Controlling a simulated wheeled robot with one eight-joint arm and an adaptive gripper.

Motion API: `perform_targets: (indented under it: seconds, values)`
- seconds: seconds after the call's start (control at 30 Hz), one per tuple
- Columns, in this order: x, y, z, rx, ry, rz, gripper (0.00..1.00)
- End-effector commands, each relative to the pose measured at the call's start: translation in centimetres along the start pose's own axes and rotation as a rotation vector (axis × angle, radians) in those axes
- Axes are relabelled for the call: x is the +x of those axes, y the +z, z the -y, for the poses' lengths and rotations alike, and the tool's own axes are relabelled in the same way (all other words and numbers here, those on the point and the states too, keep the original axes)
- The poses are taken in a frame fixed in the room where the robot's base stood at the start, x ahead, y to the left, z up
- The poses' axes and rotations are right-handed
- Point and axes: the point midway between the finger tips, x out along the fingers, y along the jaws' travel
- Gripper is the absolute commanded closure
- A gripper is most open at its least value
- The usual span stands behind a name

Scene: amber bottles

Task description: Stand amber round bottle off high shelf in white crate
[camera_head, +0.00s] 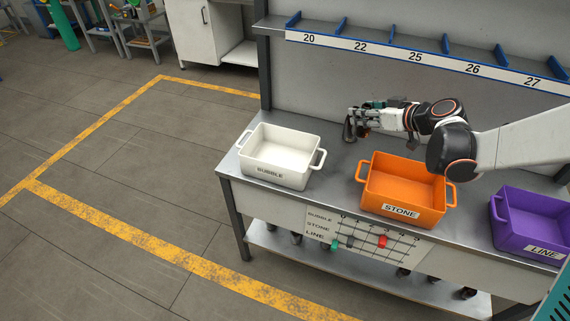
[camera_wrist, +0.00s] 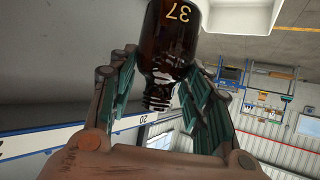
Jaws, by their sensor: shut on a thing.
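An amber round bottle (camera_wrist: 172,45) marked 37 is held between the fingers of my gripper (camera_wrist: 160,92) in the wrist view; its threaded neck points down in that picture. In the head view my gripper (camera_head: 354,122) is above the bench, to the right of the white crate, with the dark bottle (camera_head: 348,131) at its fingertips. The white crate (camera_head: 296,179), labelled BUBBLE, stands at the left end of the bench. Its inside looks empty. A white form at the top of the wrist view (camera_wrist: 236,18) looks like this crate.
An orange crate (camera_head: 375,201) labelled STONE and a purple crate (camera_head: 512,237) labelled LINE stand to the right. The high shelf (camera_head: 415,57) with numbered slots runs along the back. Bare bench lies between the white and orange crates. Several dark bottles are on the lower shelf.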

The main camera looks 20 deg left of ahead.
Motion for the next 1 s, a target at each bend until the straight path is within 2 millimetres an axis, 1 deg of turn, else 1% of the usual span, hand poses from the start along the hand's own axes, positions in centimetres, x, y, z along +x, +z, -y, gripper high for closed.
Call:
perform_targets:
  seconds: [0.03, 0.1, 0.2, 0.23, 0.3, 0.4, 0.53, 0.67, 1.0]
  values:
    - [2.6, -1.3, 1.5, -0.039, -0.074, 0.000, 0.81]
    - [5.7, -2.8, 3.8, -0.094, -0.176, -0.001, 0.81]
    - [9.4, -4.6, 7.2, -0.168, -0.312, -0.001, 0.81]
    - [10.4, -5.0, 8.2, -0.189, -0.349, -0.001, 0.81]
    - [12.2, -5.9, 10.3, -0.229, -0.424, -0.001, 0.81]
    - [14.0, -6.7, 12.7, -0.274, -0.505, -0.001, 0.81]
    - [15.2, -7.2, 14.4, -0.305, -0.562, -0.001, 0.81]
    - [16.1, -6.0, 14.8, -0.313, -0.578, -0.001, 0.81]
    - [20.0, 1.3, 14.8, -0.311, -0.575, 0.000, 0.81]
